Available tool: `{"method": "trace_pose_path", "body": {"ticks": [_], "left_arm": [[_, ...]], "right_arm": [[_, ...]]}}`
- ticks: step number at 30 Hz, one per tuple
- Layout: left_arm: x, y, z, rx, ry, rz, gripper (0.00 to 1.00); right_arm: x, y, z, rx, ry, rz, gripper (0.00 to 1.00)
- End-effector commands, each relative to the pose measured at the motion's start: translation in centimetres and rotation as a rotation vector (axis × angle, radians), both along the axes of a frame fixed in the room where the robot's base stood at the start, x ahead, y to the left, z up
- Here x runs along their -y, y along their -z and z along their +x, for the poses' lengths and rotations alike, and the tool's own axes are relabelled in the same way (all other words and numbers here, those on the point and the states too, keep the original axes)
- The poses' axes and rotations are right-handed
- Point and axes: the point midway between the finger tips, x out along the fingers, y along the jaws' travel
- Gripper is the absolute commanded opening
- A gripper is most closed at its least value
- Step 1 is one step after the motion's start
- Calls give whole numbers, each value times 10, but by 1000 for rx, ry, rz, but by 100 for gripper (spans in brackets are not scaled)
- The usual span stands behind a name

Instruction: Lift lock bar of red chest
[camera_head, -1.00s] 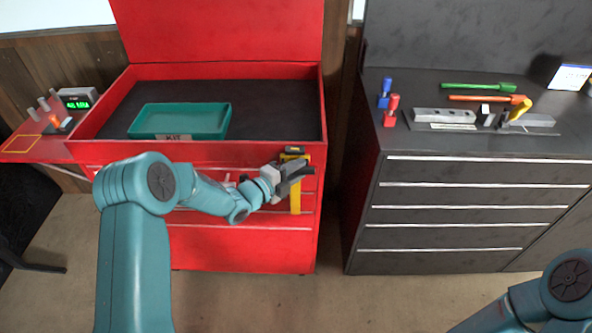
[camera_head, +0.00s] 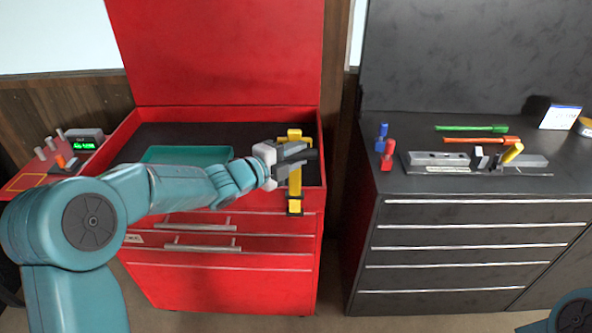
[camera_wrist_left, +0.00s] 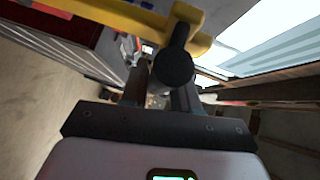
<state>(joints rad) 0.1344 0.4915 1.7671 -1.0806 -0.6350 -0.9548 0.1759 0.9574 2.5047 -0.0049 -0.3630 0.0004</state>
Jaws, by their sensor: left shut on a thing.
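The red chest (camera_head: 225,283) stands at left with its lid up. Its yellow lock bar (camera_head: 295,188) is upright at the front right corner, its top rising above the chest's front rim and its lower end in front of the upper drawers. My left gripper (camera_head: 300,156) is shut at the bar's upper part, on its black handle (camera_wrist_left: 173,66). In the left wrist view the yellow bar (camera_wrist_left: 125,17) crosses the top, and the round end of the handle shows between my fingers. My right gripper is out of view.
A green-teal tray (camera_head: 185,154) lies inside the chest, partly behind my left arm. A dark cabinet (camera_head: 470,235) stands at right, with tools on top. A side shelf with a green display (camera_head: 84,145) is at far left. A gap separates chest and cabinet.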

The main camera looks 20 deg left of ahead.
Motion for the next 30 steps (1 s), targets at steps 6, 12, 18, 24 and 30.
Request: {"method": "trace_pose_path", "body": {"ticks": [6, 12, 18, 24, 30], "left_arm": [[-1, -24, 0, 3, -2, 0, 0], [-1, -28, 1, 6, -3, -2, 0], [-2, -30, 1, 10, -3, -2, 0], [-1, -29, 1, 7, -3, -1, 50], [-1, -26, 0, 2, -1, 0, 50]], "right_arm": [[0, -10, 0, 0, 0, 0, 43], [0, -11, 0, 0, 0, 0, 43], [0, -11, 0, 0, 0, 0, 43], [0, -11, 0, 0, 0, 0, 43], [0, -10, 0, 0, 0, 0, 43]]}}
